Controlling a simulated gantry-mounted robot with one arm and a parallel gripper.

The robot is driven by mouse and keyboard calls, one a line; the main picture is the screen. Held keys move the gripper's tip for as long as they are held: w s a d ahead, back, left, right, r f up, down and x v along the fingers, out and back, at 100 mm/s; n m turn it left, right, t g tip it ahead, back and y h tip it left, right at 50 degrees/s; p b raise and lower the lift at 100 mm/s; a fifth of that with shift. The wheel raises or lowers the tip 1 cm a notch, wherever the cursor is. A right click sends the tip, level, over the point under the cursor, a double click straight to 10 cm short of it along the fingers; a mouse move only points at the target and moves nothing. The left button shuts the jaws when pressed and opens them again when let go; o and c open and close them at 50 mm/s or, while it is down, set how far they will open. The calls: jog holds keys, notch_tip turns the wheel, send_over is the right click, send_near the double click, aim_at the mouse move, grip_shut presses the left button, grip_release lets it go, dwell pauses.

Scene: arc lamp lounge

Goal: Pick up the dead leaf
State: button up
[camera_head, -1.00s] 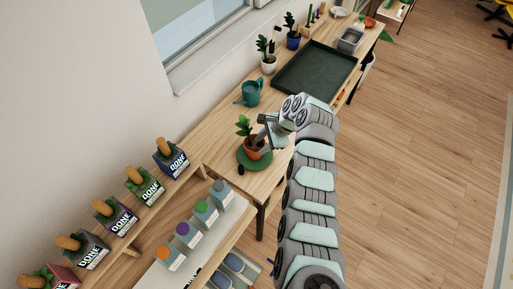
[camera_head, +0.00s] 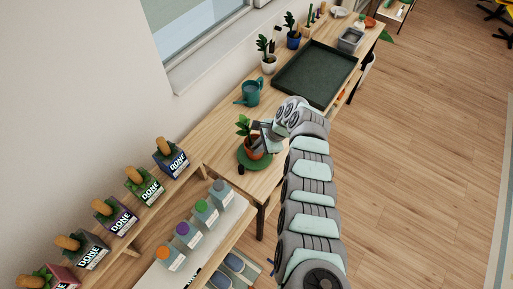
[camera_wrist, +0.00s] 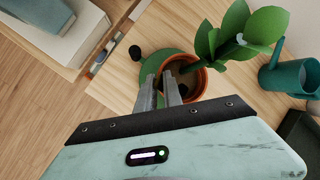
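A potted plant (camera_head: 243,126) with green leaves stands in a terracotta pot (camera_head: 257,153) on a round green saucer (camera_head: 241,157). The pot (camera_wrist: 204,83) and green leaves (camera_wrist: 236,30) also show in the wrist view. I cannot clearly pick out a dead leaf; brown matter (camera_wrist: 186,67) inside the pot could be leaf or soil. My gripper (camera_wrist: 160,78) has its two fingers a little apart, with their tips at the pot's near-left rim. I see nothing held between them. In the head view my gripper partly hides the pot.
A small dark object (camera_wrist: 135,53) lies beside the saucer. A teal watering can (camera_head: 250,93) stands behind the plant, and a dark green tray (camera_head: 313,76) lies farther along the table.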

grip_shut()
jog(key=shift+r, duration=0.15)
jog(key=shift+w+r, duration=0.1)
jog(key=shift+r, duration=0.35)
notch_tip(320, 180, up, 24)
jog(key=p, duration=0.5)
jog(key=shift+p, duration=0.3)
jog(key=shift+f, duration=0.1)
dwell(0.3)
